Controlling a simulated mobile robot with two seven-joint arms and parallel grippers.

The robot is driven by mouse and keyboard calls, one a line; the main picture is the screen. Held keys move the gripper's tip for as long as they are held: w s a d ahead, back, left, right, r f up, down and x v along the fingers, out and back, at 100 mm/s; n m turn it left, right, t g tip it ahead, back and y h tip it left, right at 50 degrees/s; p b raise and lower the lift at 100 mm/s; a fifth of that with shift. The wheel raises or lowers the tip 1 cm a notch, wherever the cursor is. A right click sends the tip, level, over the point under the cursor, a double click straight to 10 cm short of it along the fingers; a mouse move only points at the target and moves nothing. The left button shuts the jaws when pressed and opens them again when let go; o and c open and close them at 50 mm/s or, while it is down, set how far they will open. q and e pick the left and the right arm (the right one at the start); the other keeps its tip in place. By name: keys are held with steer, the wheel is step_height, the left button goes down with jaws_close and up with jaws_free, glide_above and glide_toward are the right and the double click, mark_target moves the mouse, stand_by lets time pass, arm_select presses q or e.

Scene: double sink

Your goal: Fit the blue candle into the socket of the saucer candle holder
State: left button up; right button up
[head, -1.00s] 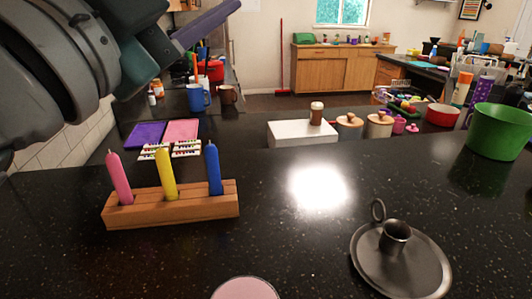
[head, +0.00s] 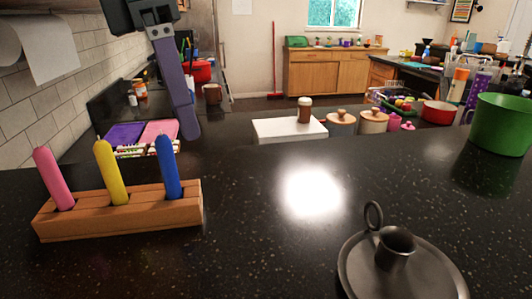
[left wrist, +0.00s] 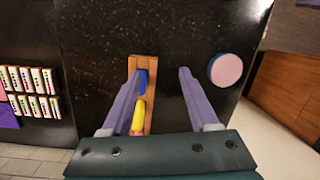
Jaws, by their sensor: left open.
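The blue candle (head: 169,168) stands upright in the right hole of a wooden block (head: 120,217), beside a yellow candle (head: 111,172) and a pink candle (head: 53,179). The saucer candle holder (head: 351,275), dark metal with a ring handle and an empty socket (head: 395,248), sits at the lower right. My left gripper (head: 190,132) is empty, its purple finger pointing down above the blue candle's height. My right gripper is not in view.
A green pot (head: 503,122) stands at the right on the black counter (head: 260,240). The left wrist view shows a round pink-topped thing (left wrist: 226,70) beside the right finger. The counter between block and holder is clear. A tiled wall (head: 65,90) rises at the left.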

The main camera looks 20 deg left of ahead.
arm_select(q)
steer(key=shift+n+y, duration=0.3)
steer(key=shift+y, duration=0.5)
steer(key=a, duration=0.4)
steer(key=shift+w+r, duration=0.2)
steer(key=shift+r, duration=0.2)
steer(key=p, duration=0.1)
glide_above(168, 165)
steer(key=f, duration=0.4)
steer(key=shift+w+a, duration=0.2)
steer(key=shift+a, duration=0.2)
step_height(168, 165, down, 5)
steer(key=shift+w+f+p, duration=0.1)
steer(key=shift+f+p, duration=0.05)
steer(key=shift+p, duration=1)
steer(key=shift+f, duration=0.25)
jaws_close()
